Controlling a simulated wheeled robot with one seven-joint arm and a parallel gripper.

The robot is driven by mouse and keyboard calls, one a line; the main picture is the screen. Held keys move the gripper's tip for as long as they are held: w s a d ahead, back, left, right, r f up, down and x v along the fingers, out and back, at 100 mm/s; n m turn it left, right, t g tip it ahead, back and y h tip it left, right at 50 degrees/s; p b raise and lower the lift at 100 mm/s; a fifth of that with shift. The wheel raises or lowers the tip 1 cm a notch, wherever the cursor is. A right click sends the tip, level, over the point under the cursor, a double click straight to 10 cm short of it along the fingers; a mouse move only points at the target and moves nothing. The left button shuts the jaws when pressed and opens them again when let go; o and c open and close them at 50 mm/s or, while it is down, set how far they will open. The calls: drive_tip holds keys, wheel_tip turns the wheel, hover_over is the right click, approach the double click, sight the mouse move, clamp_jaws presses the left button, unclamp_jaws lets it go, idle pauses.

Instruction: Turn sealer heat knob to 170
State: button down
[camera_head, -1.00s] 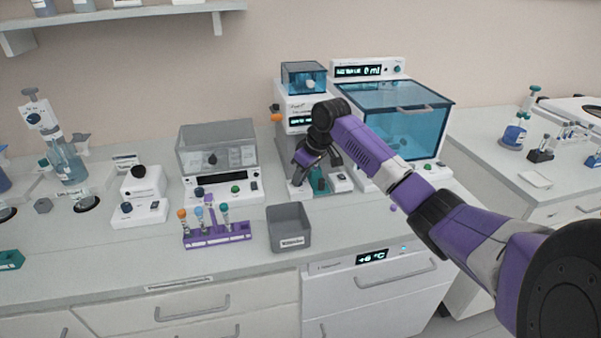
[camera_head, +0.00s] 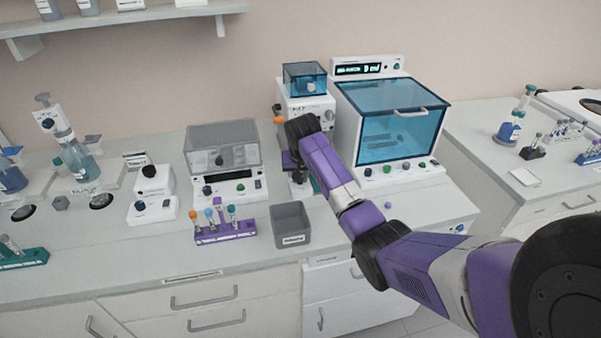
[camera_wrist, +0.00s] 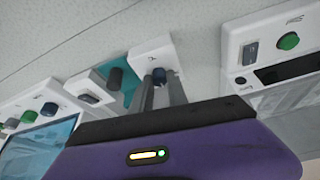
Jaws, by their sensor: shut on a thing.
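The sealer (camera_head: 309,105) is a white tower with a blue clear top box, standing mid-bench at the back. My wrist covers its display, so no heat reading shows. In the wrist view, which is upside down, a dark blue knob (camera_wrist: 159,75) sits on a white block (camera_wrist: 153,57) of the base. My gripper (camera_wrist: 161,84) is shut on this knob, one grey finger on each side. The knob's pointer cannot be made out. A teal part with a dark cylinder (camera_wrist: 115,78) is beside the block. In the head view my arm hides the knob.
A clear-lidded device (camera_head: 223,160) stands close left. A blue-windowed cabinet (camera_head: 392,122) stands close right. A grey bin (camera_head: 291,226) and a purple tube rack (camera_head: 226,232) are in front.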

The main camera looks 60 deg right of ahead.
drive_tip(key=shift+r+m, duration=0.1)
drive_tip(key=shift+m, duration=0.4)
drive_tip(key=shift+w, duration=0.1)
drive_tip(key=c, duration=1.3)
unclamp_jaws()
drive_tip(key=v, duration=0.7)
drive_tip(key=shift+a+r+b, duration=0.2)
drive_tip(key=shift+r+b, duration=0.15)
drive_tip(key=shift+b, duration=0.1)
